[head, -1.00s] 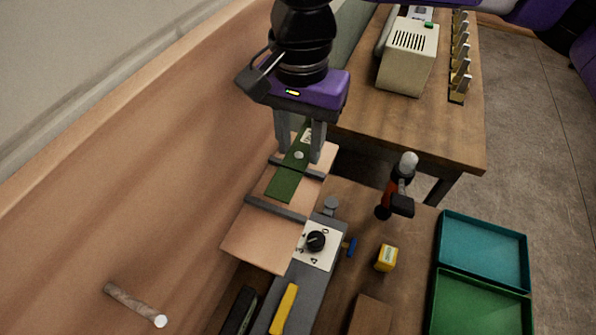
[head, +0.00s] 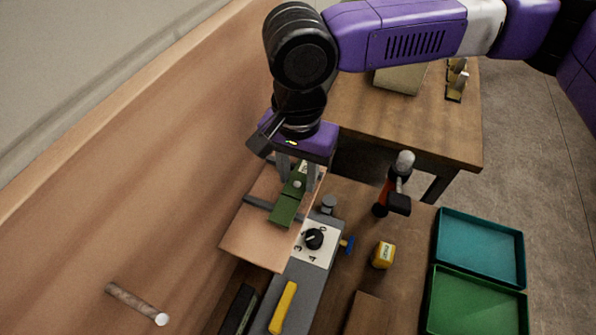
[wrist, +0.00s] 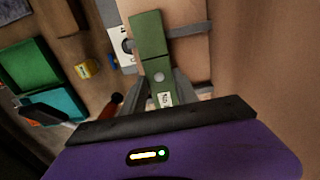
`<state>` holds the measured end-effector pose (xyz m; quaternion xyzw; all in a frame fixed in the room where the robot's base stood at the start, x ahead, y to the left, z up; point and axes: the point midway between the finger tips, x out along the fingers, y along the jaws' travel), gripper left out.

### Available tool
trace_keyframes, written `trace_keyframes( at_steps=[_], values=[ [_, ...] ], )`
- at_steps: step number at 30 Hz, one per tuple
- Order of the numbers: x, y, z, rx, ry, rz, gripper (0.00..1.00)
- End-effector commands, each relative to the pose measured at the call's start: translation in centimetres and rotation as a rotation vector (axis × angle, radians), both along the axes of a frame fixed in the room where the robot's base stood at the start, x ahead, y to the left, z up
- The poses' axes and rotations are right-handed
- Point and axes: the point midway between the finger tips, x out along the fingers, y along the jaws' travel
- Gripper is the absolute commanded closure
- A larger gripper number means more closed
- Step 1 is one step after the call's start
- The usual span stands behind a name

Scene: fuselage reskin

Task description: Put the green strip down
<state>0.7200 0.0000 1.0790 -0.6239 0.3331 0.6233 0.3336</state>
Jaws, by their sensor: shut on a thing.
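The green strip (head: 286,208) is a long flat piece with a pale round spot and a white label near its far end. My gripper (head: 297,183) is shut on the strip near that end, with one finger at each side. The strip is over a tan board (head: 247,236) crossed by dark grey bars. In the wrist view the strip (wrist: 150,38) runs from between the fingers (wrist: 162,88) across the board (wrist: 186,58). I cannot tell whether the strip touches the board.
Beside the board is a grey unit with a dial (head: 314,239). A red-handled hammer (head: 392,190), a yellow block (head: 383,255), a teal tray (head: 482,248) and a green tray (head: 474,302) are to the right. A metal-tipped rod (head: 137,303) is at lower left.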

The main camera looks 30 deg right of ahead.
Motion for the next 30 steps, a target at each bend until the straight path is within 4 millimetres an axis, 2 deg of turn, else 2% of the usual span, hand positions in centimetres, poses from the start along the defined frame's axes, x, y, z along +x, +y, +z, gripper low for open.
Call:
trace_keyframes(
  at_steps=[6, 7, 10, 22, 26, 30],
  values=[
    [0.0, 0.0, -0.7, 0.001, 0.001, 0.000, 1.00],
    [0.0, 0.0, -0.6, 0.000, 0.000, 0.000, 0.60],
    [0.0, 0.0, -0.6, 0.000, 0.000, 0.000, 0.42],
    [0.0, 0.0, -0.1, -0.002, -0.001, 0.000, 0.42],
    [0.1, 0.0, 1.3, 0.000, -0.002, 0.000, 0.42],
    [0.1, 0.0, 4.2, 0.000, -0.004, 0.000, 0.42]
  ],
)
